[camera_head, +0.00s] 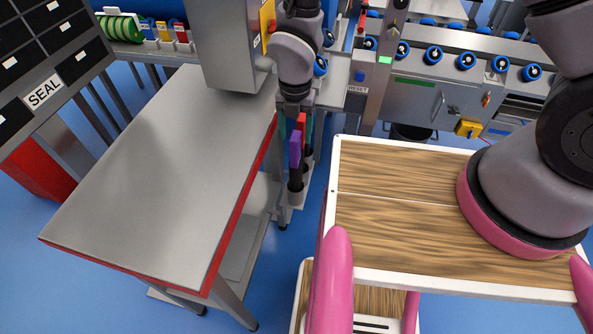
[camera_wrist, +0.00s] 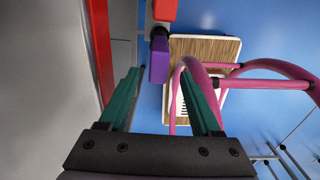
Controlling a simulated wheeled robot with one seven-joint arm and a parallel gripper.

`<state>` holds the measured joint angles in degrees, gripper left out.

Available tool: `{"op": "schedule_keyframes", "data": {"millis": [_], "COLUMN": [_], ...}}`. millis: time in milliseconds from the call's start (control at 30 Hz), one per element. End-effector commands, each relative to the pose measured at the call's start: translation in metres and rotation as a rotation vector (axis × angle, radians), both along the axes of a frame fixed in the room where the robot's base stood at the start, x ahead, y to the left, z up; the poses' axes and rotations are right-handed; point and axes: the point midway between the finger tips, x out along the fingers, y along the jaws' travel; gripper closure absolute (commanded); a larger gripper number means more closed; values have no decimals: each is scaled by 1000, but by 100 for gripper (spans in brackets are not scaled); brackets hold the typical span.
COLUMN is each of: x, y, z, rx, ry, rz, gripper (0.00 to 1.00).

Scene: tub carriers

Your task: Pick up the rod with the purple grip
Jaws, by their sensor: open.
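The rod with the purple grip (camera_head: 295,146) stands upright in a dark cup of a narrow holder (camera_head: 298,196) beside the steel table. Its purple grip shows in the wrist view (camera_wrist: 159,62), between the tips of my fingers, with no clear contact. A red grip (camera_head: 301,120) stands close behind it, and shows at the top of the wrist view (camera_wrist: 164,9). My gripper (camera_head: 296,137) points down over the holder, its teal fingers apart on either side of the purple grip. It is open and holds nothing; its fingers also show in the wrist view (camera_wrist: 160,72). The rod's lower end is hidden in the cup.
The steel table (camera_head: 165,150) with a red edge lies close on the left. A grey box (camera_head: 225,45) stands at its far end. A wood-topped cart (camera_head: 400,235) with pink rails is on the right. A conveyor (camera_head: 440,65) with blue rollers runs behind.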

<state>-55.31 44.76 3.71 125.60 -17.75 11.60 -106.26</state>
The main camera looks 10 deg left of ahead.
Motion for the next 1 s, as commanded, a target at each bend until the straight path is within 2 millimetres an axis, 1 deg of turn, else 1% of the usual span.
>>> {"op": "schedule_keyframes", "data": {"millis": [33, 100, 200, 367, 567, 633, 767, 967, 1000], "x": [-1, 0, 1, 2, 10, 9, 9, 9, 9], "y": [-1, -1, -1, 0, 1, 1, 1, 1, 1], "z": [-10, -21, -33, -43, -73, -82, -90, -91, -90], "rx": [-4, -4, -2, -1, -3, -3, -1, 0, 0], "ry": [1, 1, 0, 0, 0, 0, -1, -1, -1], "rz": [-1, -2, -4, -6, -8, -7, -6, -7, -7], "gripper": [35, 35, 35, 35, 35, 35, 35, 35, 43]}}
